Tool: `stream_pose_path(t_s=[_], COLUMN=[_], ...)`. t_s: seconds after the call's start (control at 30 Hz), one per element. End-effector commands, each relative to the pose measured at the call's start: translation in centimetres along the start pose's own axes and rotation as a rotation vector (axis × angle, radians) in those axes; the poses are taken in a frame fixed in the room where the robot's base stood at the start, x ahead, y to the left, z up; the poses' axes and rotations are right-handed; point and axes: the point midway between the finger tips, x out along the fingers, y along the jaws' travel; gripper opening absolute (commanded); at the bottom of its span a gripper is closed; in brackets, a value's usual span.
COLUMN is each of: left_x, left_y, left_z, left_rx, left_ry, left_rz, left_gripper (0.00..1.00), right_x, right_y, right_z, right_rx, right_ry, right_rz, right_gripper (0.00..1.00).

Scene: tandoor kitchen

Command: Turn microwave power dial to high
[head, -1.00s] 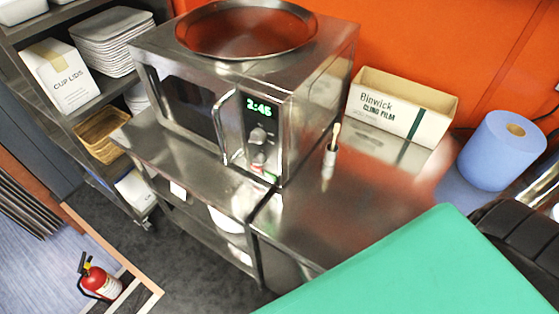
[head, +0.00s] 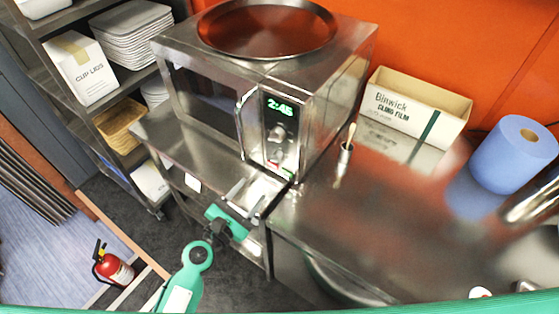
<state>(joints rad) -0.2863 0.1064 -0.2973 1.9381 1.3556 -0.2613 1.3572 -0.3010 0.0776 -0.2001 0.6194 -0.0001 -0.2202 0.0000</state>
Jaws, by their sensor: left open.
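The steel microwave (head: 320,110) stands on the steel counter, its door and control panel facing the lower left. Its panel has a green display (head: 281,107) reading 2:45. Below the display is a small power dial (head: 277,134), with another knob-like control and lit marks lower down; the dial's setting is too small to read. My left gripper (head: 246,196) is in front of and below the panel. Its two grey fingers are apart with nothing between them, and it does not touch the dial. My right gripper does not show.
A wide metal pan (head: 267,30) sits on the microwave. A brush in a small pot (head: 344,158) stands right of it. A cling film box (head: 415,108) and blue paper roll (head: 514,154) stand farther right. The counter (head: 390,225) is clear in the middle. A fire extinguisher (head: 113,268) stands on the floor.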

Motion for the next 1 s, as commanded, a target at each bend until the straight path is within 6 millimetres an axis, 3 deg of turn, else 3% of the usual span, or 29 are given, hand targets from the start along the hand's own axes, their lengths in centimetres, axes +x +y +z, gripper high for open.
stream_pose_path(t_s=[0.4, 0.6, 0.8, 1.0], left_x=[7.9, 11.0, 12.4, 12.7], left_y=[0.1, 0.1, 0.0, 0.0], left_z=[0.2, 0.0, -0.1, -0.1], left_rx=[0.003, 0.005, 0.004, 0.006], left_ry=[0.000, 0.001, 0.002, 0.002], left_rz=[0.000, 0.000, -0.001, -0.001], left_gripper=[0.50, 0.50, 0.50, 0.50], right_x=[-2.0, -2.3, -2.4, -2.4], right_y=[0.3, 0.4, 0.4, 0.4], right_z=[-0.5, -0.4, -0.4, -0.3], right_rx=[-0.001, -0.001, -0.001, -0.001], right_ry=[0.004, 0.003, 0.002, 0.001], right_rz=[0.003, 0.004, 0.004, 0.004], right_gripper=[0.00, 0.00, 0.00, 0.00])
